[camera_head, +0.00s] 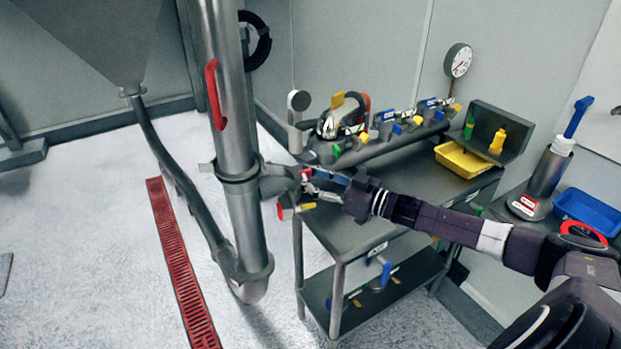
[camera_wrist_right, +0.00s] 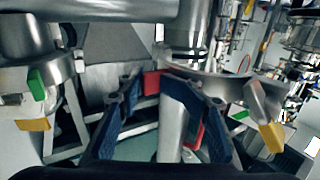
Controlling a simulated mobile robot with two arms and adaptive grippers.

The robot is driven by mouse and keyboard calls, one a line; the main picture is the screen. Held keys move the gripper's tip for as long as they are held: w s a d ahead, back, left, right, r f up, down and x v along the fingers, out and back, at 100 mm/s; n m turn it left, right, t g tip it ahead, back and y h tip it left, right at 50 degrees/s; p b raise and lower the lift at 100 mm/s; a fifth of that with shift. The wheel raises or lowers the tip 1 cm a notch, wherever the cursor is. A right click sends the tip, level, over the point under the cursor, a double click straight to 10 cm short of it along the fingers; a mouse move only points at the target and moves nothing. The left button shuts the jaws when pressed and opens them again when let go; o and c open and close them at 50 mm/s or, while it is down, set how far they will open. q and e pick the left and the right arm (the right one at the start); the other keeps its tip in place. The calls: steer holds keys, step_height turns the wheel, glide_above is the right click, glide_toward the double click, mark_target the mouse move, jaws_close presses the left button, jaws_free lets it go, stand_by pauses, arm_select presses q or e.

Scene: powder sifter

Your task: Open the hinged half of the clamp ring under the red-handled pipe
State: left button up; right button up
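The steel pipe (camera_head: 228,130) with the red handle (camera_head: 214,95) stands upright at left centre. A grey clamp ring (camera_head: 236,174) sits around it below the handle, and a curved grey arm (camera_head: 275,181) reaches from it toward my right gripper. My right gripper (camera_head: 304,182) has its fingers apart at that arm's end, by a small red part. In the right wrist view its blue fingers (camera_wrist_right: 152,82) lie either side of a red tab (camera_wrist_right: 152,86). Contact on both sides is unclear. A curved metal band (camera_wrist_right: 225,87) shows on the right there. My left gripper is out of view.
A grey workbench (camera_head: 440,195) with valves and a yellow tray (camera_head: 463,160) stands right of the pipe, beneath my right arm. A slanted pipe (camera_head: 178,180) joins the upright one low down. A red floor grate (camera_head: 182,270) lies left, with open floor around it.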

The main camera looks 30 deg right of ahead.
steer(key=shift+s+f, duration=0.1)
steer(key=shift+f, duration=0.05)
stand_by(0.4)
steer(key=v, duration=1.2)
stand_by(0.7)
steer(key=shift+s+d, duration=0.1)
stand_by(0.6)
